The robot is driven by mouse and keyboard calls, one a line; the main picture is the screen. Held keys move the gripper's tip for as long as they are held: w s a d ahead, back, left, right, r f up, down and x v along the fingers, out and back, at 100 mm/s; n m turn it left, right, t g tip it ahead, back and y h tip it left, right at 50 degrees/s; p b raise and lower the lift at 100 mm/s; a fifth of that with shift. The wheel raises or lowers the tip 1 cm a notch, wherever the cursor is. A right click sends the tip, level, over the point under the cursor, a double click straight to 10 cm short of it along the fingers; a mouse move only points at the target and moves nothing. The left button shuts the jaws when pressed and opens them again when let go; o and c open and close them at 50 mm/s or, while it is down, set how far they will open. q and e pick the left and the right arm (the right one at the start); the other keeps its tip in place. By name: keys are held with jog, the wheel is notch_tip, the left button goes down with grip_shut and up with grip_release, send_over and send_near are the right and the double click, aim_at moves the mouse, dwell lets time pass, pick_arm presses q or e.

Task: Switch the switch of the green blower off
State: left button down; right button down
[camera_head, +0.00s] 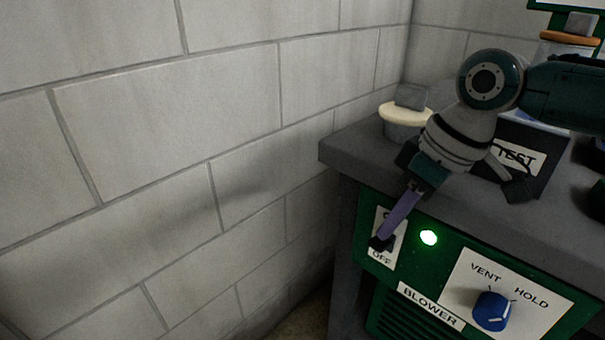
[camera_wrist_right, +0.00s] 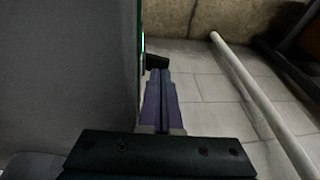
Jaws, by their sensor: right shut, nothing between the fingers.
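The green blower panel (camera_head: 378,307) is on the front of a grey bench, with a white "BLOWER" label. Its switch (camera_head: 379,244) is a black lever on a white plate (camera_head: 398,252) with "OFF" at the bottom; the upper word is mostly hidden by my gripper. A round lamp (camera_head: 428,237) beside it glows green. My right gripper (camera_head: 388,233) is shut and empty, its purple fingers pointing down at the lever. In the wrist view the black lever (camera_wrist_right: 157,62) sits just past the fingertips (camera_wrist_right: 160,73); I cannot tell whether they touch.
A blue knob (camera_head: 492,311) marked "VENT" and "HOLD" is to the right. A block wall is close on the left. A pale pipe (camera_wrist_right: 250,90) lies along the tiled floor.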

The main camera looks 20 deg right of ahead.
jog(key=shift+w+f, duration=0.1)
jog(key=shift+f, duration=0.25)
